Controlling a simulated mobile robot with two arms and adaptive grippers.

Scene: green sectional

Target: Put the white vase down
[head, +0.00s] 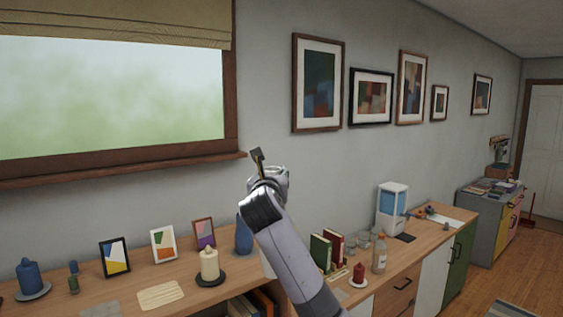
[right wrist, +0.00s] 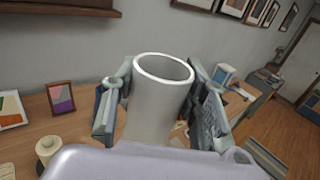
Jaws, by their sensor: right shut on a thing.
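The white vase (right wrist: 160,100) is a tall, open-topped cylinder between the two fingers of my right gripper (right wrist: 163,100) in the right wrist view. The fingers press on it from both sides and its rim faces up. Its base is hidden behind my own wrist. In the head view my right gripper (head: 268,172) is raised in front of the wall, above the wooden counter; I cannot make out the vase clearly there, as my arm covers it. My left gripper is not in view.
The wooden counter (head: 195,292) holds picture frames (head: 163,244), a cream candle (head: 209,263), a blue vase (head: 243,236), books (head: 320,250), a glass bottle (head: 379,255) and a red candle (head: 359,272). Bare wood shows between several of these.

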